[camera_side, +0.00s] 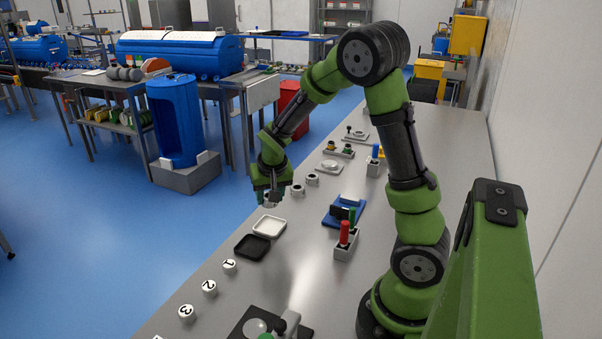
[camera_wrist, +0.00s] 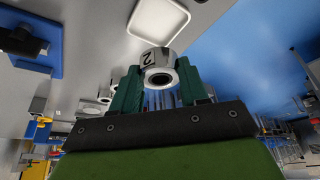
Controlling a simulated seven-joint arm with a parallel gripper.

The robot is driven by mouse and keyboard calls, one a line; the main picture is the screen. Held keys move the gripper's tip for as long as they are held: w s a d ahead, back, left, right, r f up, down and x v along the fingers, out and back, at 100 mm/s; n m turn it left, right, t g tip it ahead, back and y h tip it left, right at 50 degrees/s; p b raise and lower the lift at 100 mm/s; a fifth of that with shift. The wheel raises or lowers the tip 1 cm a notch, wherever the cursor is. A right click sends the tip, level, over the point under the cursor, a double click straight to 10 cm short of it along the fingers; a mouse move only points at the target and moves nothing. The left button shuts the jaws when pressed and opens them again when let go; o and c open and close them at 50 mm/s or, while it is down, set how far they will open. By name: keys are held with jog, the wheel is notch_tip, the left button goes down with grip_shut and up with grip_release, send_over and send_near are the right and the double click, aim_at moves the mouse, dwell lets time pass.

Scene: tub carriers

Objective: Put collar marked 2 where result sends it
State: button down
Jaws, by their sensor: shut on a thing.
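My gripper (camera_side: 270,193) is shut on the collar marked 2 (camera_wrist: 158,66), a light ring with a dark hole. Its black 2 shows in the wrist view between the green fingers. In the side view the collar (camera_side: 268,205) hangs in the air beyond the white tray (camera_side: 268,226). The white tray (camera_wrist: 160,17) also shows in the wrist view and looks empty. The black tray (camera_side: 252,246) lies nearer the camera and looks empty too. A blue-based device (camera_side: 345,211) stands to the right; I cannot read any result on it.
Two other collars (camera_side: 304,185) stand on the bench behind my gripper. White round pieces marked 1 (camera_side: 229,266), 2 (camera_side: 209,287) and 3 (camera_side: 186,312) line the front left edge.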

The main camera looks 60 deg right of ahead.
aim_at(269, 225)
notch_tip(269, 225, down, 8)
jog(key=shift+w+r, duration=0.1)
jog(key=shift+w, duration=0.05)
dwell(0.4)
jog(key=c, duration=0.9)
grip_release()
jog(key=shift+o, duration=0.2)
jog(key=shift+a+r, duration=0.15)
jog(key=shift+r, duration=0.2)
jog(key=v, duration=1.1)
jog(key=s+a+r+n+t+y, duration=0.2)
jog(key=s+a+r, duration=0.4)
jog(key=a, duration=0.2)
jog(key=s+a+r+n+t+y, duration=0.2)
jog(key=s+a+r, duration=0.3)
jog(key=a, duration=0.3)
jog(key=shift+s+a+r+n+y, duration=0.4)
jog(key=shift+r+n+y, duration=0.2)
jog(key=shift+r+n, duration=0.15)
